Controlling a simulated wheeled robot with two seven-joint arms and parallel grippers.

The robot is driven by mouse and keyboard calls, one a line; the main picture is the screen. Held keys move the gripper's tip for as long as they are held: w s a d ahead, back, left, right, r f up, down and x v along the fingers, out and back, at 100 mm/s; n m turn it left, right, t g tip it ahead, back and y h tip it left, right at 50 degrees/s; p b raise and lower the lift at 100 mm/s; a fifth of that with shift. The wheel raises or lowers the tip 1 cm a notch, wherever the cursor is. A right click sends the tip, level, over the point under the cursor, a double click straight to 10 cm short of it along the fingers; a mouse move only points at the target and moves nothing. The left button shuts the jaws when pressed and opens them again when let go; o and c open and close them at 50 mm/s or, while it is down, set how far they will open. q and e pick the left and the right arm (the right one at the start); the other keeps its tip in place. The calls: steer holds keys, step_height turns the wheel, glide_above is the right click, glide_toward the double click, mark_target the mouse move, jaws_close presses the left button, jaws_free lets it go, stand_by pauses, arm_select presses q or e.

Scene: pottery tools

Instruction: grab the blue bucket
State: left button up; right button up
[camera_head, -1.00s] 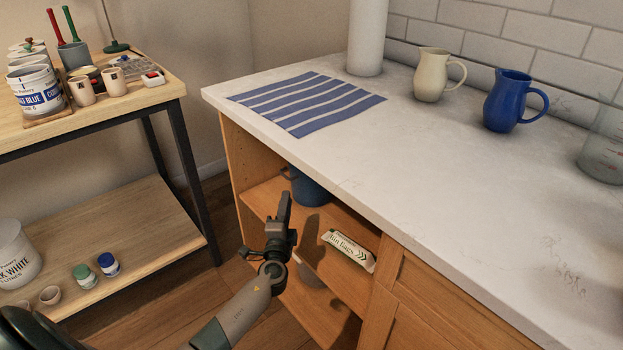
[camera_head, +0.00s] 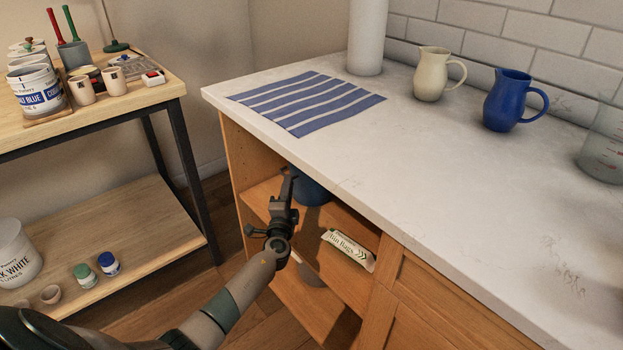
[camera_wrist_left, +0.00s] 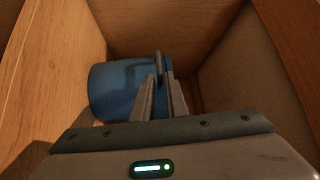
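The blue bucket (camera_head: 312,190) stands on the upper shelf inside the wooden cabinet, under the counter. In the head view it is partly hidden by the counter edge and my left gripper (camera_head: 287,188). In the left wrist view the bucket (camera_wrist_left: 118,90) is left of and just beyond the fingertips. Its handle (camera_wrist_left: 158,66) seems to stand upright, nearly edge-on, around the gap between the fingertips. My left gripper (camera_wrist_left: 165,80) has a narrow gap between its fingers and reaches into the cabinet. I cannot tell whether the fingers touch the handle. My right gripper is out of view.
Cabinet walls (camera_wrist_left: 215,55) stand close on both sides. A bin bags box (camera_head: 348,250) lies on the shelf to the right. The white counter (camera_head: 400,160) overhangs, carrying a striped cloth (camera_head: 305,103), a cream jug (camera_head: 432,75) and a blue jug (camera_head: 507,102). A wooden rack (camera_head: 120,235) stands left.

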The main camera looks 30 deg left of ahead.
arm_select(q)
steer(key=x, duration=0.3)
steer(key=shift+w+a, duration=0.15)
steer(key=shift+a, duration=0.05)
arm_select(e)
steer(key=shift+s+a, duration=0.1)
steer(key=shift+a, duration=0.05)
arm_select(q)
steer(key=shift+c, duration=0.7)
